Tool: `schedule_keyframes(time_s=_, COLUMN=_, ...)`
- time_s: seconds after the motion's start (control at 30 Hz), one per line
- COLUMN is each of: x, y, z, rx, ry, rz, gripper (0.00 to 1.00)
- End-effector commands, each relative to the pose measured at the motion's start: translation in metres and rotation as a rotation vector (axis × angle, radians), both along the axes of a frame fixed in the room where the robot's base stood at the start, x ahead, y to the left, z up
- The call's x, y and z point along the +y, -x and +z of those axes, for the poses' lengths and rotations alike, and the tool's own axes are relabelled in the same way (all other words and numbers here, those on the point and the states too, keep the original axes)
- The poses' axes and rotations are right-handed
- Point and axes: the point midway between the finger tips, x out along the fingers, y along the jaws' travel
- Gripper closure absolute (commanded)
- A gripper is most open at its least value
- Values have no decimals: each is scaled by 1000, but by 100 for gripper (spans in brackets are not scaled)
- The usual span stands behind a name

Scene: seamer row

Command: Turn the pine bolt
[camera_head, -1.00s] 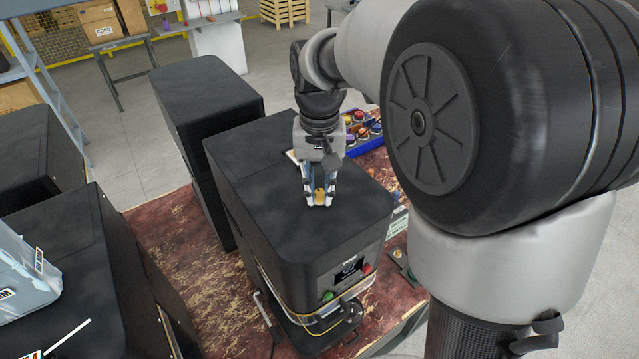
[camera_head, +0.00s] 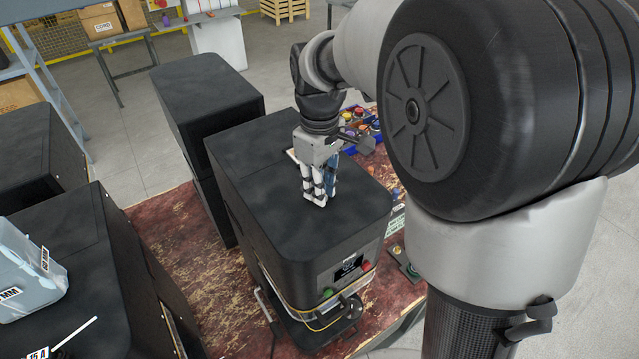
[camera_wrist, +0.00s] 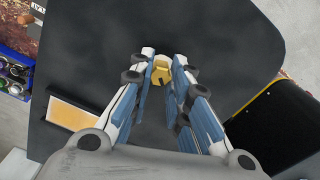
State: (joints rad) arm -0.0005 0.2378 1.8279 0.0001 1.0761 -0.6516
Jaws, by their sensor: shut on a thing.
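The pine bolt, a small yellow piece, shows between the fingertips in the wrist view (camera_wrist: 161,72). It is on the flat black top of a seamer (camera_head: 285,185). My gripper (camera_head: 317,198) points down onto this top and is shut on the bolt, with one finger on each side of it in the wrist view (camera_wrist: 166,78). In the head view the fingers hide the bolt. Its lower part and any marking on it cannot be made out.
Other black seamers stand to the left, one close beside (camera_head: 205,95). A blue bin of coloured parts (camera_head: 362,130) lies behind the seamer. A yellow-orange plate (camera_wrist: 72,114) lies on the top, left of my fingers in the wrist view. The top around my gripper is otherwise clear.

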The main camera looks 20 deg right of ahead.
Motion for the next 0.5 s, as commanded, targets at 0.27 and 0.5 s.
schedule_keyframes(time_s=0.27, x=0, y=0, z=1, rx=-1, ry=0, rz=263, gripper=100)
schedule_keyframes(time_s=0.5, x=0, y=0, z=0, rx=-1, ry=0, rz=485, gripper=100)
